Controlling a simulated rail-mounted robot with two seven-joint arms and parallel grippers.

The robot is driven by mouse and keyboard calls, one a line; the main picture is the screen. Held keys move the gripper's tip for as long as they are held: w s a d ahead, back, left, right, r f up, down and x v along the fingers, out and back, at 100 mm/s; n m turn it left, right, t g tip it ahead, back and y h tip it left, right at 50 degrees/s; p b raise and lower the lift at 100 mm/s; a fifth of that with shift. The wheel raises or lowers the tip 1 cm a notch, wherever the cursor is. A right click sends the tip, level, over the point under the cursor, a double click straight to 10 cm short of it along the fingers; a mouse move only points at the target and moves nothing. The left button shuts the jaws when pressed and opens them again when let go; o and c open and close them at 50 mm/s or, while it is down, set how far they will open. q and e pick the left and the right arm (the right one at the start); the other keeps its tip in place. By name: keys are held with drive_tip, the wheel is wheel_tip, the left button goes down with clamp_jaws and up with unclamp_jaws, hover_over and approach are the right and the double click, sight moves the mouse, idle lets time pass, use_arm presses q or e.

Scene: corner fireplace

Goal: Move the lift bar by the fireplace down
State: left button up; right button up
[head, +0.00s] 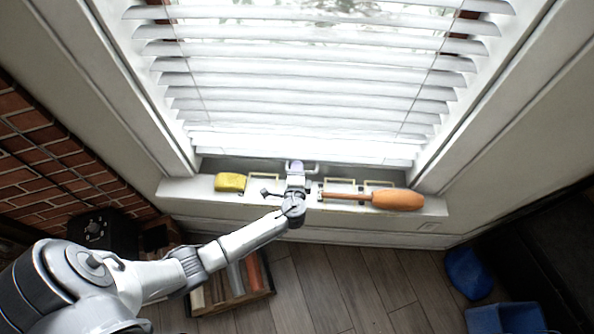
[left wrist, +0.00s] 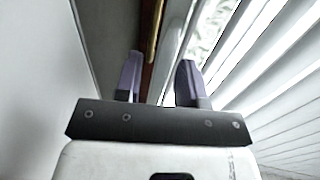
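White slatted blinds (head: 310,80) hang over the window, with a pale bottom bar (head: 350,158) just above the sill in the head view. I take this bar to be the lift bar. My left gripper (head: 296,168) is at the middle of the window, close to the bar; contact cannot be told. A small white handle-like piece (head: 312,168) shows beside it. In the left wrist view, the two purple-grey fingers of the left gripper (left wrist: 161,80) stand apart, with no clear object held between them. The slats (left wrist: 275,70) run along the right there. My right gripper is not in view.
The sill (head: 180,191) holds a yellow block (head: 230,182) and an orange-handled tool (head: 397,199). A box of book-like items (head: 235,282) is on the floor. A blue bin (head: 505,318) and blue item (head: 468,272) are lower right. Brick (head: 40,150) is at left.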

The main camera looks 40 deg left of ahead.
use_arm(q)
drive_tip(key=shift+d, duration=0.1)
drive_tip(key=p+v, duration=0.1)
drive_tip(key=v, duration=1.2)
drive_tip(key=shift+s+d, duration=0.15)
drive_tip(key=shift+s, duration=0.15)
drive_tip(key=shift+r, duration=0.15)
drive_tip(key=shift+c, duration=0.3)
